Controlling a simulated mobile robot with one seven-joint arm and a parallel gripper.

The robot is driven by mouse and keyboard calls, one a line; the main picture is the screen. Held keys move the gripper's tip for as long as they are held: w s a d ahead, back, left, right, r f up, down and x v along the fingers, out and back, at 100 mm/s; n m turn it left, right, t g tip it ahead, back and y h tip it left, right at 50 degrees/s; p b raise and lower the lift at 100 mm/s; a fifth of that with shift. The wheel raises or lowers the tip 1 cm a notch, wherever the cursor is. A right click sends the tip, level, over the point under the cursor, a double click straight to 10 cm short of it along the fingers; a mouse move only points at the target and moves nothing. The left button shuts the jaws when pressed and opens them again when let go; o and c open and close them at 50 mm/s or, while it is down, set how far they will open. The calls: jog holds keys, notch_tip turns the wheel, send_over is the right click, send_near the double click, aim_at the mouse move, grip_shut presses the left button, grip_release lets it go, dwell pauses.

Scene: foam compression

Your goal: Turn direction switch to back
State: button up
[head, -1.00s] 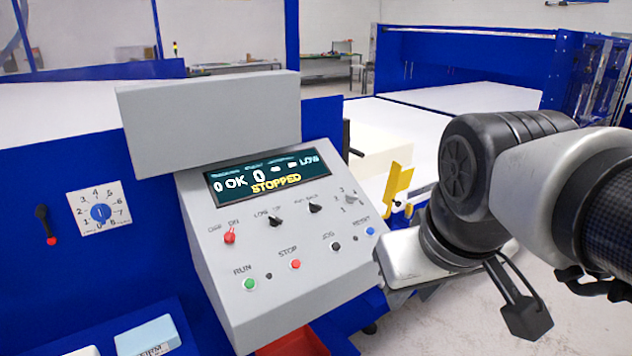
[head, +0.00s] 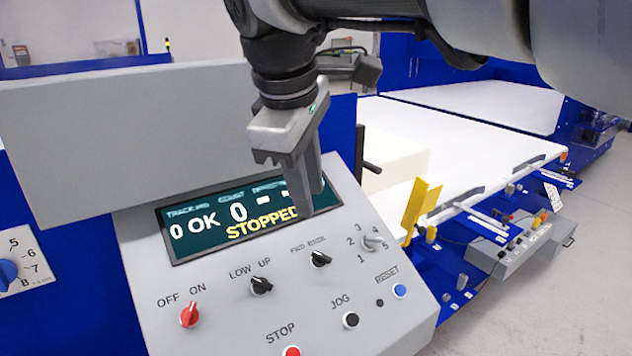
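The direction switch (head: 320,258) is a small black knob under the FWD and BACK labels on the grey sloped control panel (head: 220,300). It is in plain view, but its pointer is too small to read surely. My gripper (head: 305,205) hangs above the panel, pointing down, in front of the display (head: 240,215). One long grey finger shows, its tip above the direction switch and apart from it in the picture. The other finger is not clearly seen, so the opening cannot be told. The display reads STOPPED.
Nearby are the red OFF/ON knob (head: 190,314), black LOW/UP knob (head: 261,285), numbered selector (head: 373,243), black JOG button (head: 351,320), red STOP button (head: 291,351) and blue RESET button (head: 400,291). A grey box (head: 120,130) stands behind the panel. A yellow bracket (head: 420,208) is at right.

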aim_at(322, 254)
jog(key=b+x, duration=0.1)
jog(key=x, duration=1.5)
jog(key=shift+b, duration=0.4)
jog(key=shift+s, duration=0.1)
jog(key=shift+r, duration=0.1)
grip_shut()
